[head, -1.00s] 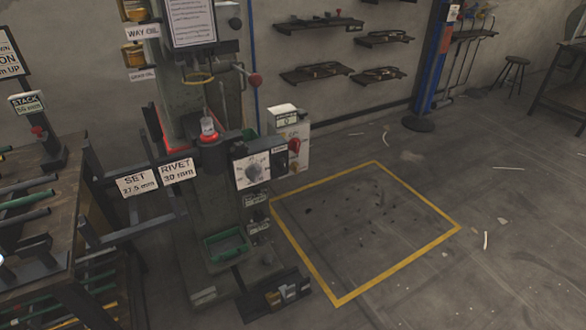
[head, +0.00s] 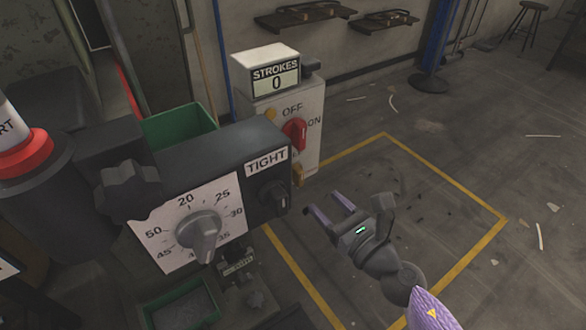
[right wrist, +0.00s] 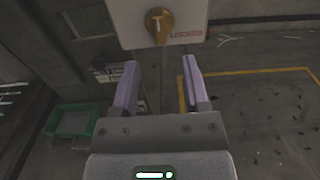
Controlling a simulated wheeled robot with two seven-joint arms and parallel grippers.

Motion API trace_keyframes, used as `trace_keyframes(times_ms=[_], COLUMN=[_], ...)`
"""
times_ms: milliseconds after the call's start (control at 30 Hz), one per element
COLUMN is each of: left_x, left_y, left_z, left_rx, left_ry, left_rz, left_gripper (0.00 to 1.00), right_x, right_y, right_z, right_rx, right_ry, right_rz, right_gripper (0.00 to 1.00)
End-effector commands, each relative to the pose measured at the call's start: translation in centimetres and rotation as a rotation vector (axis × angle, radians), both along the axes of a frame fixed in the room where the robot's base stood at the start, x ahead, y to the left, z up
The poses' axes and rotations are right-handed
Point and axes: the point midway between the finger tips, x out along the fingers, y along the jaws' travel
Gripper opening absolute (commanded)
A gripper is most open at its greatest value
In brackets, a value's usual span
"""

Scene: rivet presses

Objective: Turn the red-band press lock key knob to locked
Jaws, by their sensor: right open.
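In the head view a brass knob (head: 298,175) shows low on the front of the pale switch box (head: 315,110). My right gripper (head: 326,203) is open and empty, below and to the right of that knob. In the right wrist view its two purple fingers (right wrist: 159,65) stand apart below the knob, not touching it. A red band (head: 25,158) shows at the far left. My left gripper is not in view.
A red OFF/ON switch (head: 294,133) and a STROKES counter (head: 275,80) are on the same box. A dial knob (head: 200,232) and a black TIGHT knob (head: 273,198) stand close by on the left. The yellow-outlined floor (head: 425,170) is open.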

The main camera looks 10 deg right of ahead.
Motion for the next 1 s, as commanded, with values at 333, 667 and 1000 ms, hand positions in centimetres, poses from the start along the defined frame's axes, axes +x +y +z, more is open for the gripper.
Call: trace_keyframes(times_ms=[333, 667, 1000], left_x=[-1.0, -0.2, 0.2], left_y=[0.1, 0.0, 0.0], left_z=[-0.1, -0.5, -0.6], left_rx=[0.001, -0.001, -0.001], left_ry=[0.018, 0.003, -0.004], left_rz=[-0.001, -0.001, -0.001], left_gripper=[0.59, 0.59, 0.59], right_x=[6.8, 7.9, 7.9], right_y=[2.8, 3.3, 3.2], right_z=[0.0, 0.1, 0.1], right_rx=[0.007, 0.007, 0.008], right_ry=[0.003, 0.004, 0.005], right_rz=[-0.002, -0.002, -0.002], right_gripper=[0.59, 0.59, 0.02])
